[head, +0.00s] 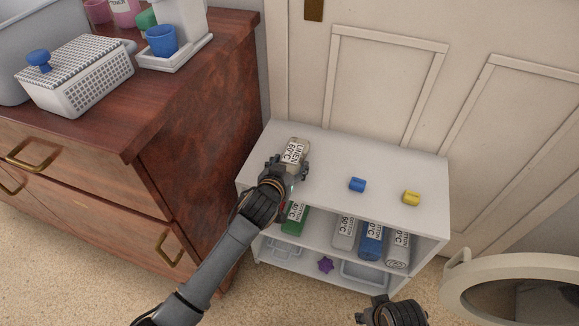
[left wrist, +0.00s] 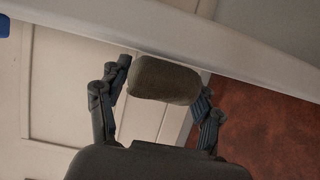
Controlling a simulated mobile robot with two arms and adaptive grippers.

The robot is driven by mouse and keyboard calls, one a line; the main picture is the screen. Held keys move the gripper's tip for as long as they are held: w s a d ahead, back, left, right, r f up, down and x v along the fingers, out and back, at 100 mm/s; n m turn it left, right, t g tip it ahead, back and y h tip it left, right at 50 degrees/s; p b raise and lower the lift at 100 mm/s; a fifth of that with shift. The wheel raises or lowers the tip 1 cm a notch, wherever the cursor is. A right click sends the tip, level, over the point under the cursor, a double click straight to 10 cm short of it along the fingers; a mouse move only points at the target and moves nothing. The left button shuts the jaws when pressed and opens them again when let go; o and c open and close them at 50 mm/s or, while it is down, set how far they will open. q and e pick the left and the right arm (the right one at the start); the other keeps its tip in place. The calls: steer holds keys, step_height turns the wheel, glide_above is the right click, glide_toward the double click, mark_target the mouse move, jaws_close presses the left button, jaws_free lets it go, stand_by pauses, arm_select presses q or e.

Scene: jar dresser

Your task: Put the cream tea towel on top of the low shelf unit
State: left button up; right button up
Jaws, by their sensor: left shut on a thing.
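The cream tea towel (head: 295,153), a roll with a "LINEN 60°C" label, is between the fingers of my left gripper (head: 287,168). In the left wrist view the towel's end (left wrist: 164,80) shows between the two fingers (left wrist: 160,100), which are shut on it. The towel is over the left part of the white top of the low shelf unit (head: 330,180). I cannot tell whether it touches the top. My right gripper (head: 392,312) is at the bottom edge of the head view, apart from the shelf; its fingers are not clear.
On the shelf top are a blue block (head: 357,185) and a yellow block (head: 412,198). Rolled towels, including a green one (head: 294,216) and a blue one (head: 371,241), lie below. A wooden dresser (head: 200,110) stands left, and a round-rimmed machine door (head: 510,285) lower right.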

arm_select(q)
steer(key=shift+f, duration=0.2)
arm_select(e)
steer(key=shift+r, duration=0.25)
arm_select(q)
steer(key=o, duration=1.2)
steer(key=shift+c, duration=0.2)
steer(key=shift+r, duration=0.1)
arm_select(e)
steer(key=shift+r, duration=0.1)
arm_select(q)
steer(key=shift+s+r, duration=0.1)
steer(key=shift+s, duration=0.05)
steer(key=p+v, duration=0.3)
steer(key=v, duration=0.8)
steer(key=shift+s, duration=0.35)
arm_select(e)
steer(key=s+f, duration=0.3)
steer(key=f, duration=0.6)
steer(key=shift+d+f, duration=0.15)
steer(key=shift+f, duration=0.1)
